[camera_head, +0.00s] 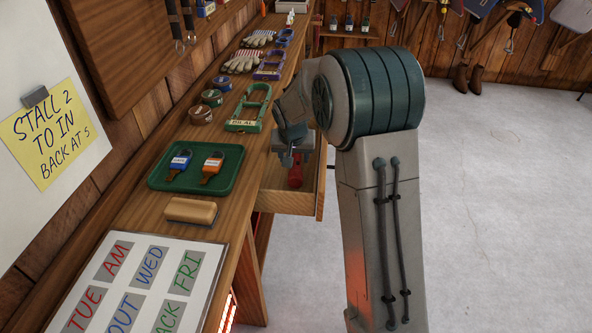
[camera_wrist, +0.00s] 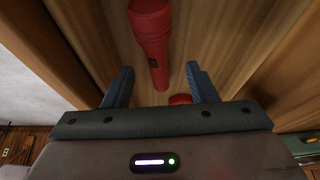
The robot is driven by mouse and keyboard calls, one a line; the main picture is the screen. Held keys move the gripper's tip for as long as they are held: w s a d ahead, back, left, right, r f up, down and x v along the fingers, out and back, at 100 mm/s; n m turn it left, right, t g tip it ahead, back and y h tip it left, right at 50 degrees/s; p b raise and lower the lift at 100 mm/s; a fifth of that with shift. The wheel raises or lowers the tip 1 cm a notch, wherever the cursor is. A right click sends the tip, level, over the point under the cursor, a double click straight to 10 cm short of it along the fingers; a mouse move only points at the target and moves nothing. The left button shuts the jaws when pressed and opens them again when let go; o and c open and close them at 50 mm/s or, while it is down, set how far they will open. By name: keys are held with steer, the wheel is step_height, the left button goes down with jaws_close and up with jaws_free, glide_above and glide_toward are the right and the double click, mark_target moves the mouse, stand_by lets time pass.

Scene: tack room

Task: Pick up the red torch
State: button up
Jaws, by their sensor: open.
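The red torch (camera_wrist: 152,35) lies in an open wooden drawer (camera_head: 284,202). In the head view only a small part of the torch (camera_head: 295,178) shows below my gripper (camera_head: 292,161). In the wrist view my gripper (camera_wrist: 160,70) is open, with one finger on each side of the torch's narrow handle. The torch's wide end runs out of the top of the picture. I cannot tell how high the fingers are above it. A small red piece (camera_wrist: 180,99) shows near the right finger, partly hidden by the gripper; I cannot tell what it is.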

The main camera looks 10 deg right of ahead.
mark_target(296, 165)
steer(key=b+x, duration=0.1)
steer(key=x, duration=0.4)
steer(key=shift+s+d+f+b, duration=0.1)
steer(key=shift+s+d+b, duration=0.1)
steer(key=shift+b, duration=0.1)
jaws_close()
